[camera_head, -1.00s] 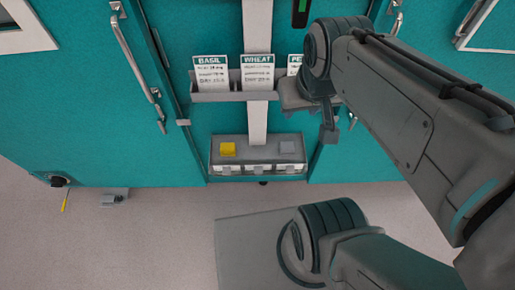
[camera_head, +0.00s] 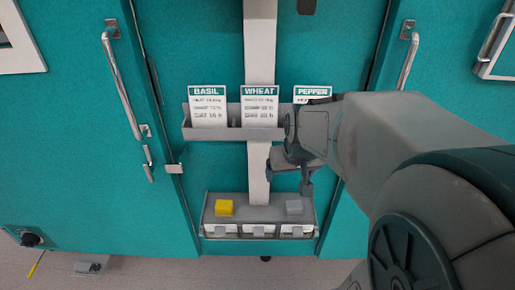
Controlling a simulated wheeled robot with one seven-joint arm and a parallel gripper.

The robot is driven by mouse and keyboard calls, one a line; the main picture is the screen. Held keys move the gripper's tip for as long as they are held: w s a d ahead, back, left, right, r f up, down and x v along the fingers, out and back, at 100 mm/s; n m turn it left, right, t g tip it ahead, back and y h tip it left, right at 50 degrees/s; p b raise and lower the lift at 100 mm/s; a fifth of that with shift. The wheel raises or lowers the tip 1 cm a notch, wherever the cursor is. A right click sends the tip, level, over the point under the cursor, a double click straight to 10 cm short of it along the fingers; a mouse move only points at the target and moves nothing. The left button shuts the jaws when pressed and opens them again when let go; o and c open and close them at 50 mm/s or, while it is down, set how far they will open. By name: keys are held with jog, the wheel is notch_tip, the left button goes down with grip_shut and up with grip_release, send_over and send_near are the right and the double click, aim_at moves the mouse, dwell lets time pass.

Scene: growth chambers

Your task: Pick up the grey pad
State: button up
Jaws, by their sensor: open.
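The grey pad (camera_head: 294,207) is a small block on the right side of a low grey tray (camera_head: 260,216) fixed between two teal chambers. My gripper (camera_head: 306,188) hangs just above and slightly right of the pad, apart from it in the picture. It is open, and nothing shows between its fingers. My arm comes in from the right and hides part of the chamber door behind it.
A yellow block (camera_head: 225,208) sits on the left of the same tray. Above is a card rack (camera_head: 262,133) with basil (camera_head: 207,107), wheat (camera_head: 259,106) and pepper (camera_head: 313,96) cards. Door handles (camera_head: 122,88) stand out left and right.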

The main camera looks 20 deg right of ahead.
jog(key=m+b, duration=0.1)
jog(key=b, duration=0.8)
send_near(295, 204)
jog(key=x, duration=0.1)
jog(key=b+x, duration=0.1)
jog(key=x, duration=0.1)
jog(key=b+x, duration=0.1)
jog(key=x, duration=0.1)
jog(key=shift+w+a+f, duration=0.1)
jog(key=shift+w+a, duration=0.05)
jog(key=shift+a, duration=0.15)
jog(key=shift+d+b+x, duration=0.1)
jog(key=shift+b+x, duration=0.5)
jog(key=shift+x, duration=0.75)
jog(key=shift+d+b+x, duration=0.15)
jog(key=shift+b+x, duration=0.45)
jog(key=shift+x, duration=0.7)
jog(key=shift+c, duration=0.3)
jog(key=c, duration=1)
